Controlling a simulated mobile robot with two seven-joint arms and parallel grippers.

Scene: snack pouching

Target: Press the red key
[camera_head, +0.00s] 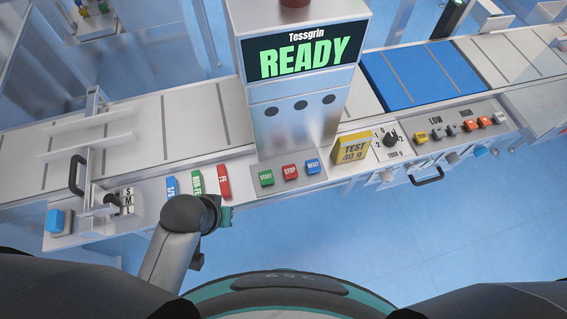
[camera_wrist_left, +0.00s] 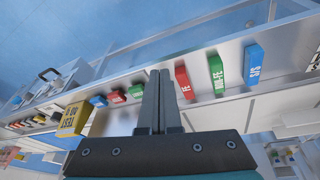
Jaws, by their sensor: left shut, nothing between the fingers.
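The red key (camera_head: 224,181) is the rightmost of three long keys on the front panel, beside a green key (camera_head: 197,184) and a blue key (camera_head: 172,187). In the left wrist view the red key (camera_wrist_left: 185,83) lies just right of my left gripper (camera_wrist_left: 158,73). The gripper's two fingers are shut together with nothing between them. Their tips appear beside the key; I cannot tell whether they touch it. In the head view my left wrist hides most of the gripper, just below the keys. My right gripper is not in view.
Right of the keys are the START (camera_head: 266,178), red STOP (camera_head: 290,172) and RESET (camera_head: 313,166) buttons. A yellow test block (camera_head: 352,149) stands farther right. The display (camera_head: 304,53) reads READY. A black handle (camera_head: 77,175) and a blue button (camera_head: 58,221) are at left.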

